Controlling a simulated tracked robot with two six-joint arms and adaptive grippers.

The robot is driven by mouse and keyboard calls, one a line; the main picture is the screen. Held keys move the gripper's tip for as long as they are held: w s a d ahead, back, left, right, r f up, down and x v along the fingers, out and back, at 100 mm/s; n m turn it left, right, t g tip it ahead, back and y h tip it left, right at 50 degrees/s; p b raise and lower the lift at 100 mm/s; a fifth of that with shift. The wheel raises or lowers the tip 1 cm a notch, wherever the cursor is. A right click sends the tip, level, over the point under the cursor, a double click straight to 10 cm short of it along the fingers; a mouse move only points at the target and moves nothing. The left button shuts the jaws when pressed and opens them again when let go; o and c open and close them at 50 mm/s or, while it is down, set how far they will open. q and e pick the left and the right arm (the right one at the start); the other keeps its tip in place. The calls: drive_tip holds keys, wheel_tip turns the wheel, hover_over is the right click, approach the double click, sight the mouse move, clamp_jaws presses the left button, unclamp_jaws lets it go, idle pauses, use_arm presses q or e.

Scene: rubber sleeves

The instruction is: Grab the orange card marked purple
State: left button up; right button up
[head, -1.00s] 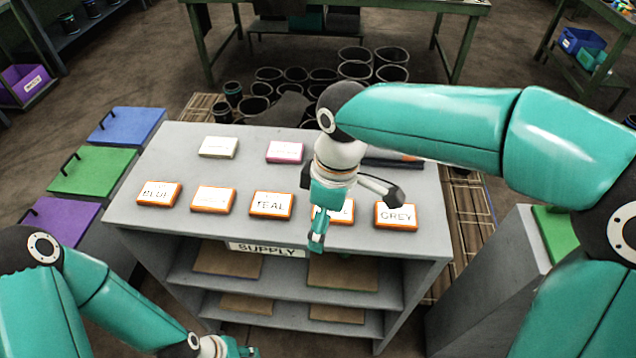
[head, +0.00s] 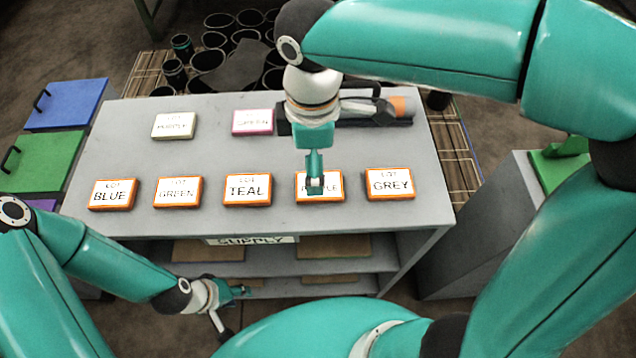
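The orange-edged card marked PURPLE (head: 334,192) lies flat on the grey shelf top, fourth in the front row, between the TEAL and GREY cards. My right gripper (head: 315,183) points down over it, and a fingertip hides the middle of its label. I cannot tell whether it touches the card or how far apart its fingers are. My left gripper (head: 235,312) is low in front of the shelf unit, its fingers apart and empty. A cream-edged card, also marked PURPLE (head: 174,126), lies in the back row.
Orange-edged BLUE (head: 112,194), GREEN (head: 178,192), TEAL (head: 247,190) and GREY (head: 389,184) cards share the front row. A pink-edged card (head: 253,122) and a dark tool with an orange end (head: 402,106) lie behind. Coloured bins stand left; black sleeves lie behind the unit (head: 90,220).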

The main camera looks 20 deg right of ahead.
wheel_tip(320, 180, down, 2)
drive_tip(key=shift+f, duration=0.1)
drive_tip(key=shift+w+d+f, duration=0.1)
drive_tip(key=shift+f, duration=1.2)
drive_tip(key=shift+w+d+f, duration=0.1)
drive_tip(key=shift+f, duration=1.15)
drive_tip(key=c, duration=1.2)
